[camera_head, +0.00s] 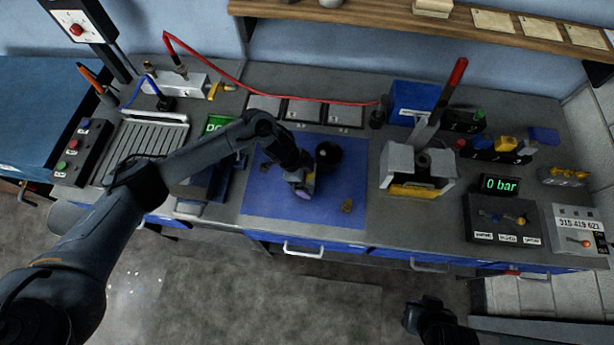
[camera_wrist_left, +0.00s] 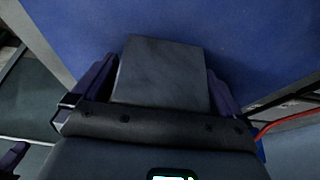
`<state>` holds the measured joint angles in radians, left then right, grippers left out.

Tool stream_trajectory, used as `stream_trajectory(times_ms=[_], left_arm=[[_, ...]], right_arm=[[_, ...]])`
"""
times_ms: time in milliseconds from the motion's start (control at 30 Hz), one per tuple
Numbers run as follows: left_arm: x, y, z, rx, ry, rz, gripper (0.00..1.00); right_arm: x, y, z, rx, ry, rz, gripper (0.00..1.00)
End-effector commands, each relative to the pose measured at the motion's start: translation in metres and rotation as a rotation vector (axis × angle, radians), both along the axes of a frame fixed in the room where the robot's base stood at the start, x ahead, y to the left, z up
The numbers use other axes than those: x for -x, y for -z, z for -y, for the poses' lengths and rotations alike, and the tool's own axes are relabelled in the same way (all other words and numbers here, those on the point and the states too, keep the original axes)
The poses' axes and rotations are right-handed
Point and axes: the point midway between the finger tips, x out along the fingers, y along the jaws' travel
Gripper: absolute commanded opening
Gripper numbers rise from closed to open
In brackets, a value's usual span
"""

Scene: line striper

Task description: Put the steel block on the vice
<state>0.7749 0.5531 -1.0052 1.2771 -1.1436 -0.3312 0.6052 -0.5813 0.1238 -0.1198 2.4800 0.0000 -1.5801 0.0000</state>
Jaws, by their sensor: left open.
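The steel block (camera_wrist_left: 162,75) is a plain grey slab in the left wrist view. It lies between the two purple fingers of my left gripper (camera_head: 303,188), above or on the blue mat (camera_head: 265,205). The jaws are open, and I cannot tell whether either finger touches the block. In the head view the gripper is low over the middle of the mat and hides the block. A blue device (camera_head: 222,185), possibly the vice, is left of the mat, partly hidden by my left arm. My right gripper (camera_head: 424,312) is at the lower right, off the bench; its jaws are unclear.
On the mat are a black round piece (camera_head: 328,153) and a small brass piece (camera_head: 347,206). A grey press with a red-tipped lever (camera_head: 418,170) stands right of the mat. A red hose (camera_head: 270,95) runs along the back. The mat's front strip is mostly clear.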

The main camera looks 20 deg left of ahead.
Motion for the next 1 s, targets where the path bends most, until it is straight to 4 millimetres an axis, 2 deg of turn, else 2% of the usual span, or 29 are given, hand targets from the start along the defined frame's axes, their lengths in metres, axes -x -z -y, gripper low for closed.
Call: stream_trajectory(times_ms=[167,600,633,667,867,1000], left_arm=[[0.0,0.0,0.0,0.0,0.0,0.0,0.98],[0.0,0.0,0.0,-0.001,0.0,0.0,0.31],[-0.001,-0.002,0.0,0.002,0.001,0.002,0.29],[-0.001,-0.002,0.0,0.002,0.001,0.002,0.22],[-0.001,-0.003,0.0,0.002,0.001,0.002,0.21],[-0.001,-0.011,0.0,0.001,0.002,0.003,0.21]], right_arm=[[0.0,0.0,0.0,-0.001,0.001,0.001,0.0],[0.0,0.0,-0.002,-0.007,0.004,0.001,0.0],[0.0,-0.001,-0.002,-0.007,0.004,0.001,0.0],[-0.001,-0.001,-0.002,-0.007,0.004,0.001,0.0],[-0.001,-0.001,-0.002,-0.007,0.004,0.001,0.0],[-0.001,-0.001,-0.002,-0.006,0.003,0.001,0.0]])
